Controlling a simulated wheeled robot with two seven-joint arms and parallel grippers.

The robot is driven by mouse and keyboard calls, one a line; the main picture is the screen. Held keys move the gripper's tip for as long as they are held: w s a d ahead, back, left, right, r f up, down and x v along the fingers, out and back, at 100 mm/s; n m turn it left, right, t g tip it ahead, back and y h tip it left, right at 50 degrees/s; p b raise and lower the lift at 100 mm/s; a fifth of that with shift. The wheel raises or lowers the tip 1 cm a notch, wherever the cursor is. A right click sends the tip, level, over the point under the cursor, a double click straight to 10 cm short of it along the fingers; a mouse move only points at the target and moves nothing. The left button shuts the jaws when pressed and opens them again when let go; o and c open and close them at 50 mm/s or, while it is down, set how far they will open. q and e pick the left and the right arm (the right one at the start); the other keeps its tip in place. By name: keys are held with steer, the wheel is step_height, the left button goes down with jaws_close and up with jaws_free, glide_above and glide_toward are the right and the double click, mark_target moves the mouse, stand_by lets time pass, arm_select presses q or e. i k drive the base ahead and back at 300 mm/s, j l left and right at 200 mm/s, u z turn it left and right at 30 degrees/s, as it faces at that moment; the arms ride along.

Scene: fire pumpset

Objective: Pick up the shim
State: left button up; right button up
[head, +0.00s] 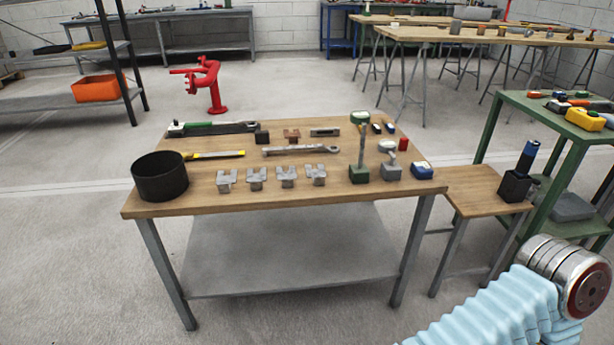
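A wooden-topped table (222,207) stands in front of me with small parts and tools on it. Several grey H-shaped metal pieces (287,177) stand in a row near its front edge. A brownish piece of similar shape (292,136) sits farther back, with a small flat grey piece (325,132) to its right. I cannot tell for certain which of these is the shim. Neither of my grippers shows in the head view. Part of my arm, with a light blue sleeve, shows at the lower right.
A black round container (160,177) stands at the table's left end. Wrenches (301,150) and a yellow-handled tool (214,155) lie behind the row.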

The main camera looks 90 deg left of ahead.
mark_target(225, 177)
steer(key=u, duration=3.45)
